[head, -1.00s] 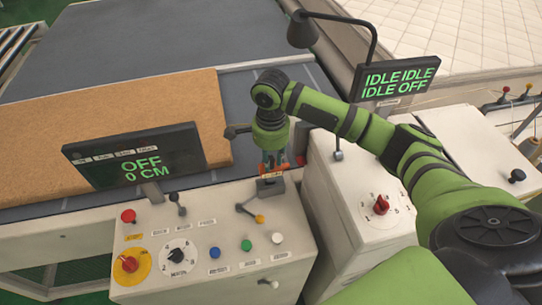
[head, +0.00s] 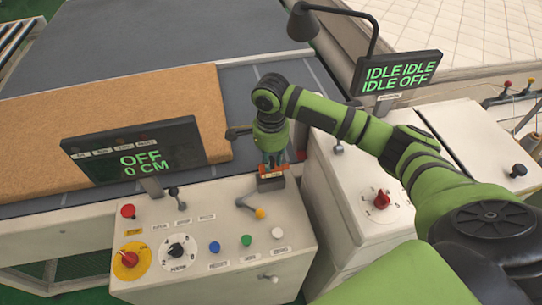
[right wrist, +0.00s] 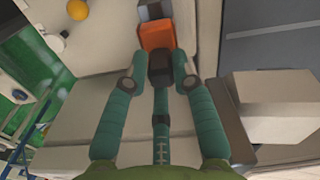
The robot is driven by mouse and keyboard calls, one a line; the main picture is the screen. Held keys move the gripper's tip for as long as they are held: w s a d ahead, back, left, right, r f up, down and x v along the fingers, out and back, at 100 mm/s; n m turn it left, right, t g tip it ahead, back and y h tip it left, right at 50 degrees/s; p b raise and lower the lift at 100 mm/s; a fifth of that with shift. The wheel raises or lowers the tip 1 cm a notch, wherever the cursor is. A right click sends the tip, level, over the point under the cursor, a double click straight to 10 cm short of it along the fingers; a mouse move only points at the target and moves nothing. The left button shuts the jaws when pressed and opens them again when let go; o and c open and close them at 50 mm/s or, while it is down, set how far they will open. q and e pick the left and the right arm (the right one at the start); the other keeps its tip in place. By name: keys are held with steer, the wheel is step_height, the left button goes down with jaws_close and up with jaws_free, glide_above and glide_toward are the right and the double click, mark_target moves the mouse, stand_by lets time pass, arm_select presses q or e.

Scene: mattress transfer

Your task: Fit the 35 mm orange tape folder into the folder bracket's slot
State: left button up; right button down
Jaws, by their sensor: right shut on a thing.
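My right gripper (head: 272,158) points down over the back edge of the white control panel. It is shut on the orange tape folder (head: 271,173), which sits just above or at the dark grey folder bracket (head: 271,185). In the right wrist view, my right gripper's fingers (right wrist: 159,80) flank a black block at the near end of the orange folder (right wrist: 156,37). The grey bracket (right wrist: 151,11) shows just past the folder's far end. I cannot tell whether the folder is in the slot, which is hidden. My left gripper is not in view.
A display reading OFF (head: 135,155) stands left, a white cabinet (head: 350,185) right. A tan mattress slab (head: 110,130) lies behind the panel.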

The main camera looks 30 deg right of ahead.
steer(key=shift+f, duration=1.2)
steer(key=c, duration=0.9)
jaws_free()
steer(key=shift+c, duration=0.2)
step_height(320, 180, up, 12)
